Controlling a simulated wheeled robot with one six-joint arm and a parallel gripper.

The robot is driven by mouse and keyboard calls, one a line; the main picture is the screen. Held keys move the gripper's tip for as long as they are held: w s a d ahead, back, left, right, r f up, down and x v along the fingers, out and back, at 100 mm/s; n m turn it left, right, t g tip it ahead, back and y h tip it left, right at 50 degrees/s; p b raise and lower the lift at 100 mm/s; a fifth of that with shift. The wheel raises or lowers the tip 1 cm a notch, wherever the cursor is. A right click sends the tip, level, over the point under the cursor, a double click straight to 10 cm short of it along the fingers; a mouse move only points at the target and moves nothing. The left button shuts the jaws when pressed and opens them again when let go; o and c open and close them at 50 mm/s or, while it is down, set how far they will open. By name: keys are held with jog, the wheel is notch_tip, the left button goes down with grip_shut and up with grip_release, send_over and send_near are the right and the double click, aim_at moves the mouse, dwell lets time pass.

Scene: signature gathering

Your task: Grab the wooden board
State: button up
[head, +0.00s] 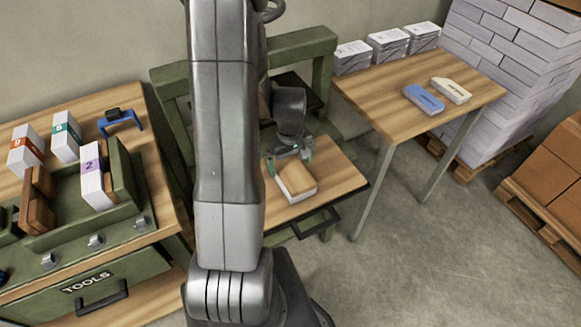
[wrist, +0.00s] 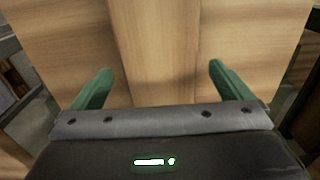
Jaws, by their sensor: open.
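The wooden board (head: 297,178) is a small light-brown slab with a white layer showing along its lower edges, at the front of the small wooden-topped table (head: 338,178). My gripper (head: 289,160) is directly over its far end, with green fingers apart on either side. In the wrist view my gripper (wrist: 162,82) is open. A wood-grained strip, which appears to be the board (wrist: 160,45), runs between the fingers, with gaps on both sides. Whether the fingers touch it cannot be told.
A green frame (head: 305,45) stands behind the small table. The right table (head: 385,100) carries paper stacks (head: 388,44), a blue block (head: 424,99) and a cream block (head: 451,90). The floor at right front is clear.

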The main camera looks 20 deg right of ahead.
jog(key=shift+f, duration=0.4)
jog(key=c, duration=1.2)
jog(key=shift+o, duration=0.2)
jog(key=shift+r, duration=0.15)
